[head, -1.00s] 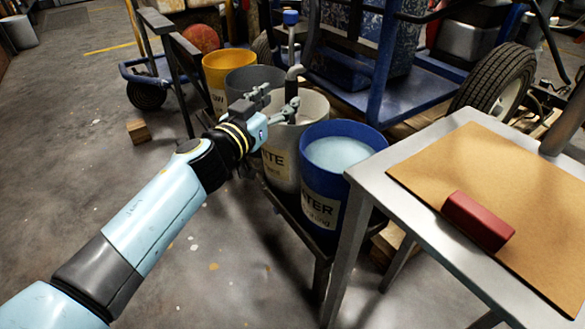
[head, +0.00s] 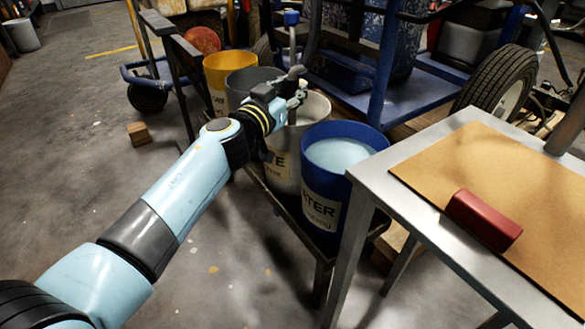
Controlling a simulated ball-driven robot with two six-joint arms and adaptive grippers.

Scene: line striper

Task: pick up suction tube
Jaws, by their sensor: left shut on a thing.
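The suction tube (head: 292,116) is a grey pipe with a bent top. It stands roughly upright in the white paint bucket (head: 318,108), and its lower end is hidden inside. My left gripper (head: 298,92) reaches over the bucket's left rim and is shut on the tube just below the bend. The fingers and wrist cover part of the tube. My right gripper is out of view.
A blue water bucket (head: 325,205) stands right of the white one; grey (head: 240,82) and yellow (head: 215,77) buckets stand behind it on the low rack. A metal table (head: 390,205) with a red block (head: 483,219) is at right. A blue cart (head: 400,95) stands behind.

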